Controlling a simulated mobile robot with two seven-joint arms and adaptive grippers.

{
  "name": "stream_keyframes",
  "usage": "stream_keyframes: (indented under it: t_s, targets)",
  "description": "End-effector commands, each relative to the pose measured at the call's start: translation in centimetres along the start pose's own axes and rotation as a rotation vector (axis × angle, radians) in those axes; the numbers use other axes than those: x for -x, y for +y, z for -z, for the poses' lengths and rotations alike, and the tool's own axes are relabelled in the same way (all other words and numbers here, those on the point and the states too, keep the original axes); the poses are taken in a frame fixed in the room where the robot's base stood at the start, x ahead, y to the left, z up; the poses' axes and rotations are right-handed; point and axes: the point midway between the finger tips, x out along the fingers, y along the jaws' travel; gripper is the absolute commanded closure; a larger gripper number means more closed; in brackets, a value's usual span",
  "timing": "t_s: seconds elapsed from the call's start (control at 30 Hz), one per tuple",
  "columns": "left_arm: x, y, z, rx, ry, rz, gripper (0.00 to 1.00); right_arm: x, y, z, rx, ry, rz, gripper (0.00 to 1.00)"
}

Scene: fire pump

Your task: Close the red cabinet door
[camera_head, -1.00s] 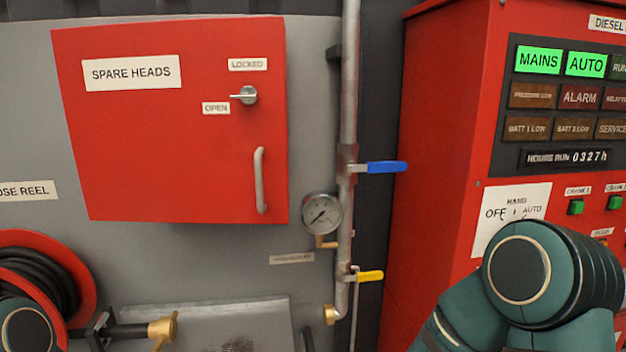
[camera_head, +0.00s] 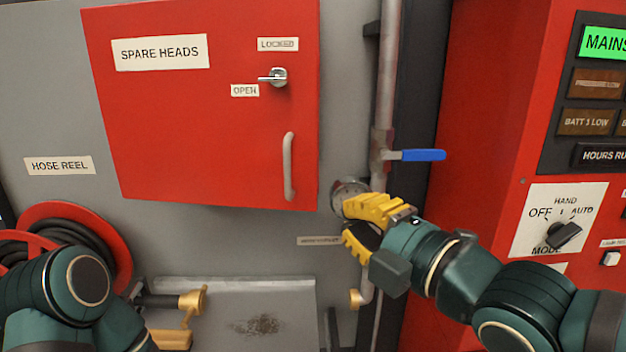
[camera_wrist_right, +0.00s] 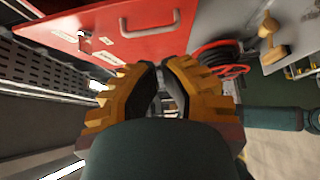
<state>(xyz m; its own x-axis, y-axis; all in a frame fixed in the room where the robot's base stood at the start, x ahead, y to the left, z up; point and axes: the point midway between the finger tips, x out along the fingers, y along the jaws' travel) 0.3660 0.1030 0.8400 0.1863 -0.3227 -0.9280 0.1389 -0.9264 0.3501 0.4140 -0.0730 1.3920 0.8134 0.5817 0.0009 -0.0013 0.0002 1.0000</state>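The red cabinet door (camera_head: 210,130) fills the upper left of the head view, with a grey vertical handle (camera_head: 289,167) near its right edge. A silver latch lever (camera_head: 275,77) lies sideways between the LOCKED and OPEN labels. I cannot tell how far the door stands from its frame. My right gripper (camera_head: 347,221) is below and right of the handle, apart from the door. In the right wrist view, its yellow fingers (camera_wrist_right: 164,80) are parted and empty, with the red door (camera_wrist_right: 160,30) beyond them. My left arm shows at lower left; its gripper is out of view.
A pressure gauge (camera_head: 343,193), partly hidden by my right gripper, and a pipe with a blue-handled valve (camera_head: 420,155) stand right of the door. A red control panel (camera_head: 490,110) is at right. A hose reel (camera_head: 115,245) and brass fitting (camera_head: 190,305) are below.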

Motion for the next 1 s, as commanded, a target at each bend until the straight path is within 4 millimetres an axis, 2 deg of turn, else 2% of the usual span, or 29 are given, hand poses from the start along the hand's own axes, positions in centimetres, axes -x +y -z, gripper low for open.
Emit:
stream_keyframes:
  t_s: [0.17, 0.7, 1.0]
  targets:
    - [0.1, 0.0, 0.0, 0.000, 0.000, 0.000, 1.00, -1.5, 0.0, 0.1, 0.002, 0.002, 0.002, 1.00]
    - [1.0, 0.3, 0.1, 0.000, 0.000, -0.002, 1.00, -10.0, 0.0, 0.1, -0.002, 0.003, 0.003, 1.00]
    - [2.2, 0.7, 0.3, 0.000, 0.000, -0.005, 1.00, -12.4, 0.0, -2.5, -0.001, -0.001, 0.002, 1.00]
